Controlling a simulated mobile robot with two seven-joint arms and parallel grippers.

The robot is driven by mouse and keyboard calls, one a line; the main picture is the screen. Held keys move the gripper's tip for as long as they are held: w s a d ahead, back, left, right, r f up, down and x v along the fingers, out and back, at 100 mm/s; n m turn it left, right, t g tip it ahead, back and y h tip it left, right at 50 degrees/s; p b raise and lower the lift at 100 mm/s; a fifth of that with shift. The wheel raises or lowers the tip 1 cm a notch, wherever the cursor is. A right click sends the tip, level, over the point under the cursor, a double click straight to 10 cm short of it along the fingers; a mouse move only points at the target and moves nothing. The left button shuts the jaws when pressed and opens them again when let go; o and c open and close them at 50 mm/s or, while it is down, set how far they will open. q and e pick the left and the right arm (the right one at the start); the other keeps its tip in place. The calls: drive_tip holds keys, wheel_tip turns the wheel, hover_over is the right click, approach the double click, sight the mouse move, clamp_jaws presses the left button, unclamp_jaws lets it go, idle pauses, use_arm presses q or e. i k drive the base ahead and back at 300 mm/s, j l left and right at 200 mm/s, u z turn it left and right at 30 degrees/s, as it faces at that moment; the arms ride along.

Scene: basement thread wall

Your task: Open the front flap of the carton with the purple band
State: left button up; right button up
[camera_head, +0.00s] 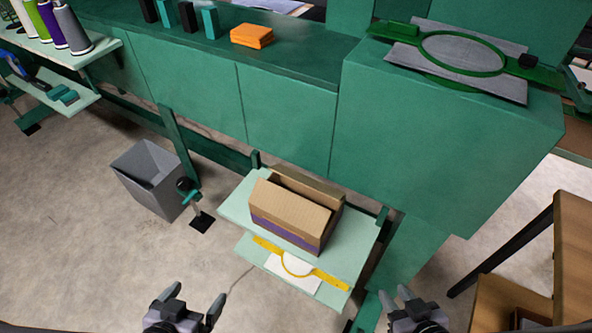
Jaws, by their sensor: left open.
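The carton (327,232) is brown cardboard with a purple band (283,234) low on its near side. It stands on a pale green shelf (237,208) at the lower middle of the head view. Its front flap (292,207) is a broad brown panel sloping on the near side above the band; a gap shows behind it along the back. My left gripper (196,296) is open and empty at the bottom, left of and nearer than the carton. My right gripper (396,298) is at the bottom right, apart from the carton; its fingers are partly cut off or dark.
A yellow hoop (329,281) over white cloth lies on a lower ledge in front of the carton. A grey bin (146,176) stands on the floor to the left. Green cabinets (283,115) rise behind. A wooden table (573,250) is at right.

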sight(312, 218)
drive_tip(key=j+z, duration=0.15)
drive_tip(key=z, duration=0.75)
drive_tip(key=j+z, duration=0.75)
drive_tip(key=k+j+z, duration=0.35)
drive_tip(key=k+j, duration=0.15)
drive_tip(key=j, duration=0.25)
drive_tip(key=k+j+z, duration=0.1)
drive_tip(key=j, duration=0.3)
drive_tip(key=k+j, duration=0.1)
drive_tip(key=j, duration=0.45)
drive_tip(key=i, duration=0.25)
